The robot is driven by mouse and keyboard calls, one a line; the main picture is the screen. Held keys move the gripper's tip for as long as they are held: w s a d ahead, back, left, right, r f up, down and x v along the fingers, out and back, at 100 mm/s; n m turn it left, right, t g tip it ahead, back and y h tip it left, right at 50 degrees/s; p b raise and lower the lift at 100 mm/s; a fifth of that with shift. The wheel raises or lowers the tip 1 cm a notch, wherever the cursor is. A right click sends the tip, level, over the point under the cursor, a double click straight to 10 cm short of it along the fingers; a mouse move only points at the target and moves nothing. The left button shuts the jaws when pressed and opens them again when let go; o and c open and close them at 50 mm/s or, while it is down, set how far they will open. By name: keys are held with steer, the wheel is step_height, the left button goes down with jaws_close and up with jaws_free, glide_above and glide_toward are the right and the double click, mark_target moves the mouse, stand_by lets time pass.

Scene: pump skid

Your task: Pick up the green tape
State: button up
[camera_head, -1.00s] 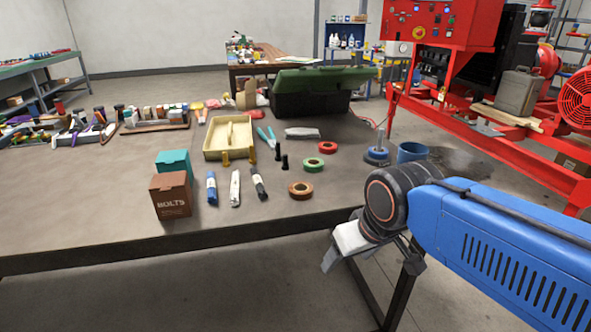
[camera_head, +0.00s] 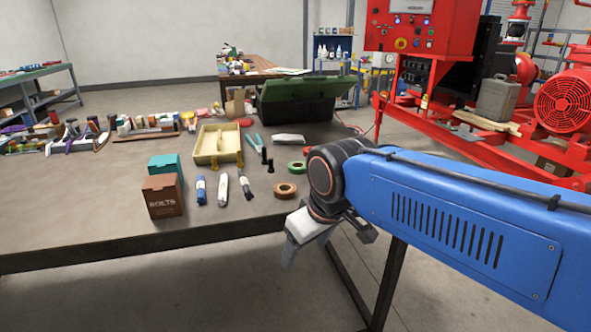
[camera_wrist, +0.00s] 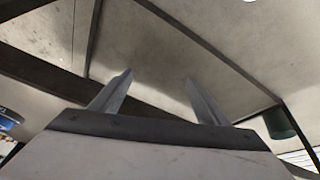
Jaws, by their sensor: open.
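The green tape (camera_head: 296,167) is a small ring lying flat on the table (camera_head: 75,200), just left of my arm's dark wrist joint in the head view. A brown tape (camera_head: 285,189) lies in front of it. A red tape shows only in a sliver beside my arm. My gripper (camera_wrist: 160,82) is open and empty in the wrist view, its two fingers well apart. In the head view it hangs off the table's front edge, below and in front of the tapes. The green tape cannot be made out in the wrist view.
A cream tray (camera_head: 217,158), pliers (camera_head: 253,143), dark bolts (camera_head: 265,155) and several tubes (camera_head: 223,189) stand left of the tapes. A brown bolts box (camera_head: 163,196) and a teal box (camera_head: 166,163) are farther left. A green-lidded toolbox (camera_head: 297,100) is behind. The table's front left is clear.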

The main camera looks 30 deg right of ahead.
steer(key=w+d+r+n+g, duration=0.1)
steer(key=w+d+r+n, duration=0.4)
steer(key=w+r, duration=0.35)
steer(key=w+d+r+n+g, duration=0.2)
steer(key=w+d+r+n, duration=0.4)
steer(key=w, duration=0.4)
steer(key=w+d+r+n+g, duration=0.1)
steer(key=w+d+r+n, duration=0.4)
steer(key=w+r, duration=0.35)
steer(key=shift+w+a+f, duration=0.1)
steer(key=shift+w+f, duration=0.1)
steer(key=shift+f, duration=2.75)
steer(key=shift+w+a+f, duration=0.1)
steer(key=shift+w+f, duration=0.05)
steer(key=shift+f, duration=2.75)
steer(key=shift+w+a+f, duration=0.1)
steer(key=shift+w+f, duration=0.1)
steer(key=shift+f, duration=2.75)
steer(key=c, duration=1)
